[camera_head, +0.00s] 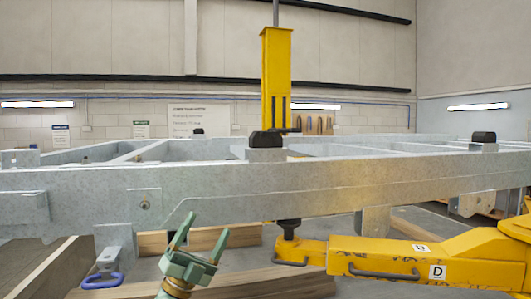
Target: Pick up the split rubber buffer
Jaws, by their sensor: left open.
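Several black rubber buffers show on the grey galvanised trailer frame (90,195). One black buffer (265,139) sits on a raised bracket at the middle of the near rail. Another black buffer (484,137) is at the right, and a smaller dark one (198,131) is farther back. I cannot tell which buffer is split. My left gripper (207,222) is green, open and empty, its fingers pointing up. In the picture it is below and left of the middle buffer, in front of the near rail. My right gripper is not in view.
Wooden beams (200,238) lie below. A blue-handled shackle (102,280) hangs left.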

